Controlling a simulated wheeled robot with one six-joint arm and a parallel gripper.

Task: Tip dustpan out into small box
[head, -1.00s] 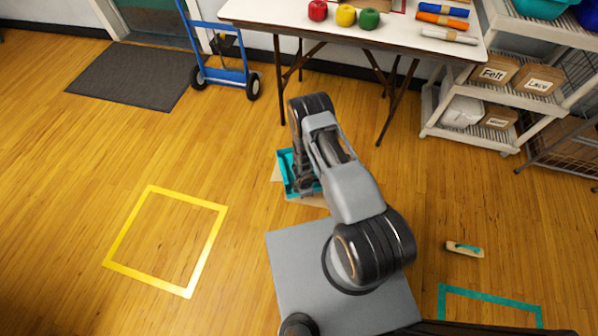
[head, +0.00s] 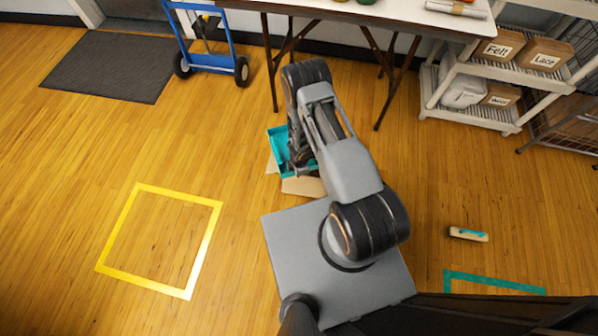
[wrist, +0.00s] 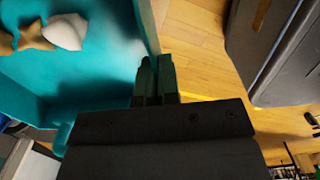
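The teal dustpan (head: 279,146) is beside and partly behind my gripper in the head view, over the small tan box (head: 303,187). Only the box's pale flaps or edges show around it. In the wrist view the dustpan (wrist: 95,60) fills the left side. A white rounded piece (wrist: 66,32) and tan pieces (wrist: 36,36) lie in it. My gripper (wrist: 157,75) has its fingers close together at the dustpan's side wall and appears shut on it. The box's inside is hidden.
A teal-topped brush (head: 468,234) lies on the floor at right, near a teal taped outline (head: 495,283). A yellow taped square (head: 190,250) is at left. A table (head: 400,12), a blue hand truck (head: 212,62) and a shelf (head: 478,118) stand behind. The left floor is clear.

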